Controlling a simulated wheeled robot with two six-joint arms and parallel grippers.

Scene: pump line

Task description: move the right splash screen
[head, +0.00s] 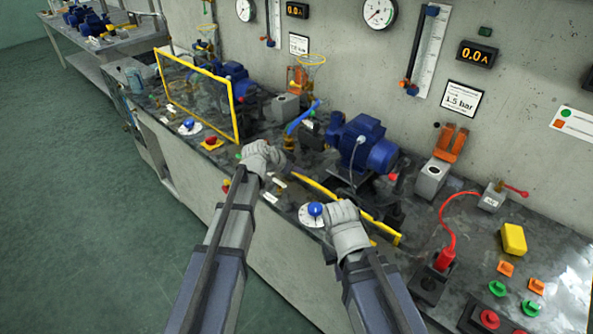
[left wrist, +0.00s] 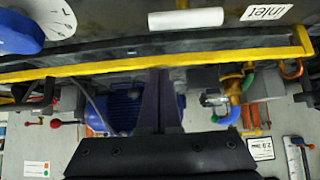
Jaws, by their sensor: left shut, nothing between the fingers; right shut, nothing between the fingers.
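The right splash screen shows in the head view as a low yellow bar (head: 335,198) running along the bench front, below the right blue pump. I cannot tell how far its panel is tilted. In the left wrist view its yellow edge (left wrist: 230,57) crosses the picture, with a corner at the right. My left gripper (head: 262,155) is shut and empty near the bar's left end; its dark fingers (left wrist: 160,78) overlap the bar in the wrist view. My right gripper (head: 345,222) is shut and empty, over the bench front near the bar's right part. Whether either touches it is unclear.
The left splash screen (head: 236,112) stands upright with a yellow frame. The right blue pump (head: 362,142) stands behind the bar. A blue knob (head: 315,209) sits close to my right gripper. A red plug with a cable (head: 444,260) and several coloured buttons are at the right.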

